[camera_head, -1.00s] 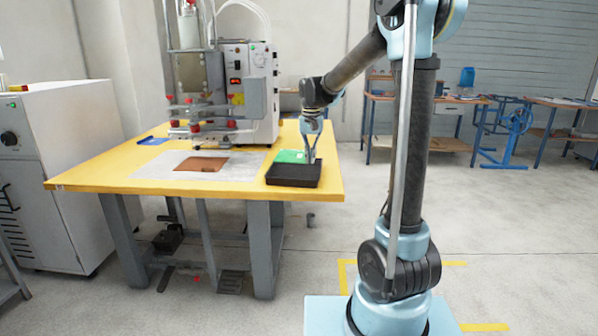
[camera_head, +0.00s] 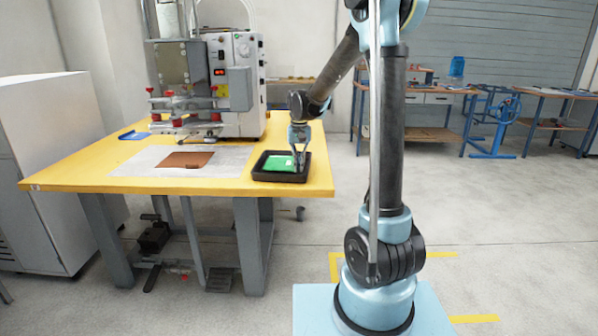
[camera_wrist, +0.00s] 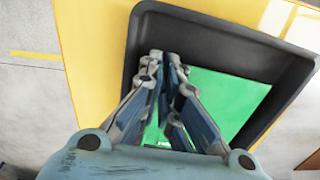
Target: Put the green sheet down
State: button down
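The green sheet (camera_head: 281,164) lies within the black tray (camera_head: 262,176) near the right end of the yellow table. It looks about flat; whether all of it touches the tray floor I cannot tell. My gripper (camera_head: 299,165) points down at the sheet's right side. In the wrist view, my gripper's fingertips (camera_wrist: 164,57) are close together, inside the tray (camera_wrist: 142,45) and by an edge of the green sheet (camera_wrist: 225,95). Green also shows between the fingers. Whether the tips pinch the sheet is hidden.
A brown sheet (camera_head: 188,160) lies on a grey mat (camera_head: 140,163) left of the tray. A welding machine (camera_head: 222,85) stands behind on the yellow table (camera_head: 75,178). A blue item (camera_head: 133,135) lies at the back left.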

jog(key=shift+f, duration=1.15)
jog(key=c, duration=2.1)
grip_release()
jog(key=shift+f, duration=0.1)
notch_tip(320, 180, up, 12)
jog(key=s+d, duration=0.7)
jog(key=s, duration=0.3)
jog(key=s+d+f, duration=0.3)
jog(key=s+f, duration=0.1)
jog(key=s, duration=0.4)
jog(key=s+d+f+n+t, duration=0.1)
jog(key=s+d+f, duration=0.3)
jog(key=s, duration=0.4)
jog(key=s+d+f+t, duration=0.1)
jog(key=s+d+f, duration=0.3)
jog(key=s, duration=0.4)
jog(key=shift+f+n, duration=0.3)
jog(key=shift+f, duration=0.3)
